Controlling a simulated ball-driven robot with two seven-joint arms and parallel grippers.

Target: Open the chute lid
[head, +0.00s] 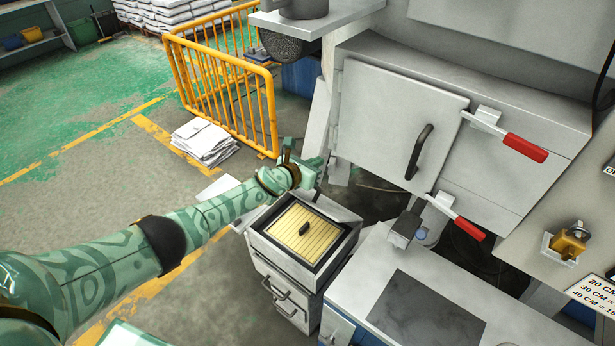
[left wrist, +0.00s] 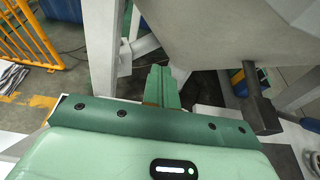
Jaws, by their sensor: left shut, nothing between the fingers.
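A grey metal panel (head: 385,112) with a curved black handle (head: 418,152) is closed flat on the machine's front in the head view; I take it for the chute lid. Two red-handled latches are at its right side, an upper one (head: 525,147) and a lower one (head: 469,228). My left gripper (head: 312,165) is left of and below the panel, apart from the handle. Its fingers show together and empty in the left wrist view (left wrist: 160,85). A grey sloping surface of the machine (left wrist: 220,30) is above and to the right of it there.
Below my left gripper stands a grey cabinet (head: 285,290) with a ribbed yellow top (head: 303,228) bearing a black knob. A grey worktable (head: 375,275) is right of it. A yellow barrier (head: 220,75) and stacked white sacks (head: 205,140) are on the floor behind.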

